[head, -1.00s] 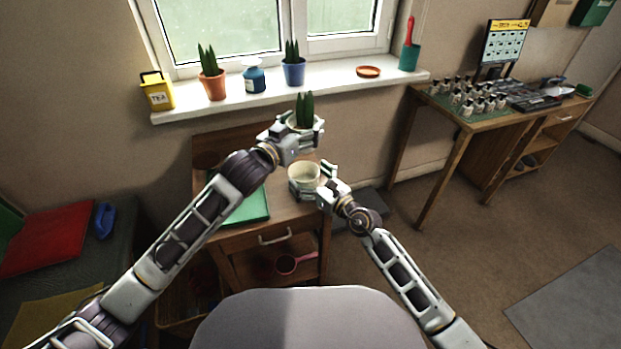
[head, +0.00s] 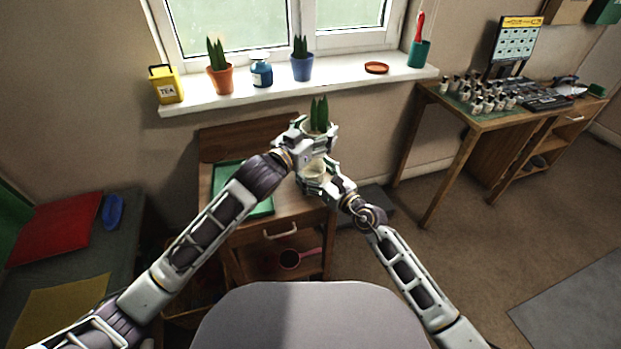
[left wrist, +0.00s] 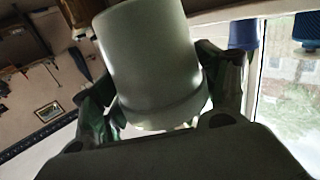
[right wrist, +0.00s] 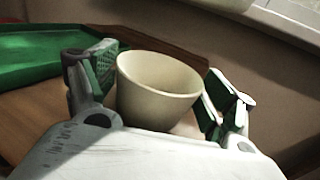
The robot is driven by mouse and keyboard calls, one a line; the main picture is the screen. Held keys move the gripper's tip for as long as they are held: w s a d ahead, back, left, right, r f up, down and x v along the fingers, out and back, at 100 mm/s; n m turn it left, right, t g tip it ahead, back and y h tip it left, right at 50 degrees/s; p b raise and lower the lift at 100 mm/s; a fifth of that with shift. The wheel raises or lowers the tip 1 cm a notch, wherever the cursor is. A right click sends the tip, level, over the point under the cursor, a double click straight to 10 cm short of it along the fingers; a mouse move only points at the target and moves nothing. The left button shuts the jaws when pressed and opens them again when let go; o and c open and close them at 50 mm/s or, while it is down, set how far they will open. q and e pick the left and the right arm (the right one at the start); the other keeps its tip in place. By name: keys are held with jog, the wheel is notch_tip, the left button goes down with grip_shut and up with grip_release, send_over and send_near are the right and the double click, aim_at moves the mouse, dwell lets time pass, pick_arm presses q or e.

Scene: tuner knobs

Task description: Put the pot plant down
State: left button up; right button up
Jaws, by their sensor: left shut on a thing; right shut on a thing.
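The pot plant has upright green leaves (head: 319,115) and a pale pot, mostly hidden by my left gripper (head: 318,134) in the head view. The pale pot (left wrist: 150,60) fills the middle of the left wrist view, between the fingers. My left gripper is shut on it and holds it up, above my right gripper (head: 317,172). My right gripper is shut on an empty cream pot (right wrist: 158,88), which stands upright between its fingers. In the head view this cream pot (head: 314,168) is partly hidden, just below the held plant. Contact between the two pots cannot be told.

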pick_arm(q)
jog(key=shift+s+d+r, duration=0.2)
jog(key=shift+s+d, duration=0.05)
jog(key=shift+d, duration=0.3)
jog(key=shift+w+a+r+n, duration=0.15)
jog(key=shift+r+n, duration=0.1)
jog(key=shift+n, duration=0.05)
jog(key=shift+w+a+r+n+t+y, duration=0.2)
jog(key=shift+w+a+t+y, duration=0.1)
jog(key=shift+a+y, duration=0.1)
jog(key=shift+w+a+r+n+t+y, duration=0.15)
jog(key=shift+w+a+t+y, duration=0.1)
jog(key=shift+a+y, duration=0.15)
jog(key=shift+w+a+f, duration=0.2)
jog(key=shift+a, duration=0.3)
jog(key=shift+f, duration=3.15)
jog(key=shift+f, duration=1.85)
